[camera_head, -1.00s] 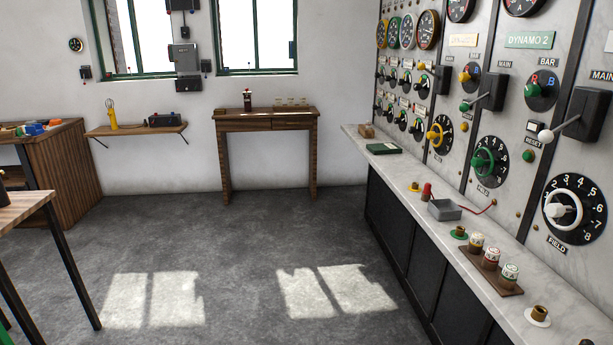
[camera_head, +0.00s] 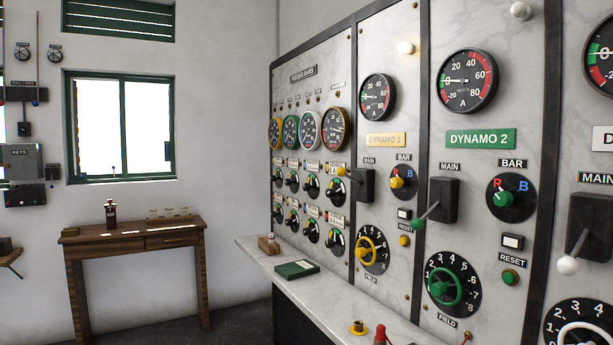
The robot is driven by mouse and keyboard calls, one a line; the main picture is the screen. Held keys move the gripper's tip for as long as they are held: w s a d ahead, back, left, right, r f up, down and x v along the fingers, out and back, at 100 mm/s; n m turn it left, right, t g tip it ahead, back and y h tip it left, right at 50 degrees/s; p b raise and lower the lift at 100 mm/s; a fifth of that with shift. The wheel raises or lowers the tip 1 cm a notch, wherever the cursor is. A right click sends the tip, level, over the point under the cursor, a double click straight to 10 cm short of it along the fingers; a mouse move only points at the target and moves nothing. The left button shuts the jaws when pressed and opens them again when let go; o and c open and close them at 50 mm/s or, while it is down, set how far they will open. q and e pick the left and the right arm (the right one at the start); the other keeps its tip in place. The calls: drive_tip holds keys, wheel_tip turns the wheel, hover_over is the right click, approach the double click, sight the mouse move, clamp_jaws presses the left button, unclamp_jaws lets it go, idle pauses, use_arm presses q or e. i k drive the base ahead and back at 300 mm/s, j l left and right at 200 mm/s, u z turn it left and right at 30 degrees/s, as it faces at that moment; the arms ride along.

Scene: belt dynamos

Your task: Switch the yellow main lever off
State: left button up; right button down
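The yellow main lever (camera_head: 340,171) is on the DYNAMO 1 panel, centre right in the head view. Its small yellow knob sticks out to the left of a black switch box (camera_head: 364,186), near the box's upper part. The MAIN label is above the box. The green main lever (camera_head: 418,223) and the white main lever (camera_head: 567,265) on the panels to the right slant down from their boxes; the yellow one sits higher on its box. Neither of my grippers is in view.
A marble ledge (camera_head: 325,299) runs below the panels and holds a green book (camera_head: 296,269) and a red-topped item (camera_head: 380,334). A yellow field wheel (camera_head: 371,250) is under the yellow lever. A wooden table (camera_head: 130,240) stands at the back wall. Floor between looks clear.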

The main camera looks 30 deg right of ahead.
sight(340, 171)
drive_tip(key=i+z, duration=0.1)
drive_tip(key=i, duration=0.6)
drive_tip(key=i+j+z, duration=0.1)
drive_tip(key=i, duration=0.6)
drive_tip(key=i+j+z, duration=0.3)
drive_tip(key=i, duration=0.2)
drive_tip(key=i+j+z, duration=0.3)
drive_tip(key=i, duration=0.15)
drive_tip(key=l, duration=0.1)
